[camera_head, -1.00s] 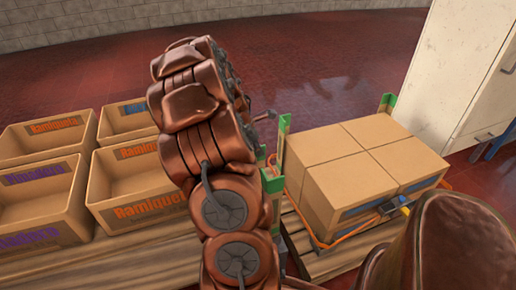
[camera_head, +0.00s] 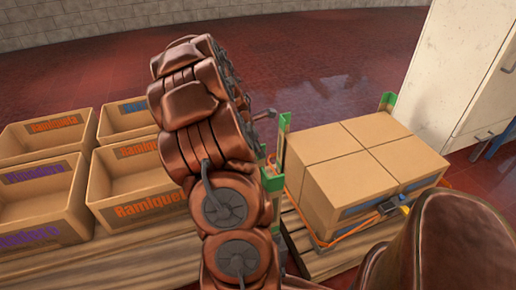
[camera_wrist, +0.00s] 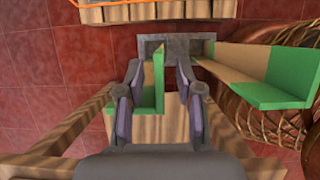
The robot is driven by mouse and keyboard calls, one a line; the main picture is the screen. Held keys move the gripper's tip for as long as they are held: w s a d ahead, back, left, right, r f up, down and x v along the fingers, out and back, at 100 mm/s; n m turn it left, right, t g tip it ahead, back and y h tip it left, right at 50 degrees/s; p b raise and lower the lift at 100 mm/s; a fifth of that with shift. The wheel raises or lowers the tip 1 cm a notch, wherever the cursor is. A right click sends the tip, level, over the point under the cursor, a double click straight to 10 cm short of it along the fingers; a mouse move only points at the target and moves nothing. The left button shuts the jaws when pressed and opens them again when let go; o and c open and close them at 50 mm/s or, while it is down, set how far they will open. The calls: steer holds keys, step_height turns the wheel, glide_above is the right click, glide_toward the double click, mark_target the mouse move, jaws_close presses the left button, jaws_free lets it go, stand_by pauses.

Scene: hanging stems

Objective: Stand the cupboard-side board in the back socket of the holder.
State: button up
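In the wrist view my gripper (camera_wrist: 159,68) is open, with its two fingers on either side of a thin green board end (camera_wrist: 159,75). A gap shows between this board and the right finger. A second tan board with a green end (camera_wrist: 280,95) slants at the right. A grey bracket (camera_wrist: 150,47), seemingly the holder, lies beyond the fingertips; its sockets are partly hidden. In the head view green-tipped boards stand at the far left (camera_head: 283,125) and far right (camera_head: 388,101) of the boxes, the latter nearest the cupboard (camera_head: 455,75). Another green end (camera_head: 272,180) shows beside my arm.
Tan boxes (camera_head: 345,150), tied with an orange strap, stand on a wooden pallet (camera_head: 300,245). Open cardboard crates (camera_head: 135,185) stand on a wooden surface at the left. The red floor (camera_head: 300,65) behind is clear.

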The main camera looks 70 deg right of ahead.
steer(key=v, duration=1.2)
steer(key=w+a+r+m+t+y+p, duration=0.1)
steer(key=w+a+r+m+p, duration=0.15)
steer(key=a+r+p, duration=0.7)
steer(key=w+a+r+m+t+p, duration=0.1)
steer(key=w+a+r+m+p, duration=0.35)
steer(key=a, duration=1.05)
steer(key=s+a+r+p, duration=0.4)
steer(key=a, duration=0.3)
steer(key=s+a+r+m+y+p, duration=0.1)
steer(key=s+a+r+p, duration=0.3)
steer(key=a, duration=0.3)
steer(key=s+a+r+y+p, duration=0.1)
steer(key=s+a+r+p, duration=0.2)
steer(key=a, duration=0.4)
steer(key=shift+s+a+r+g+p, duration=0.25)
steer(key=shift+s+r+p, duration=0.2)
steer(key=shift+s, duration=0.65)
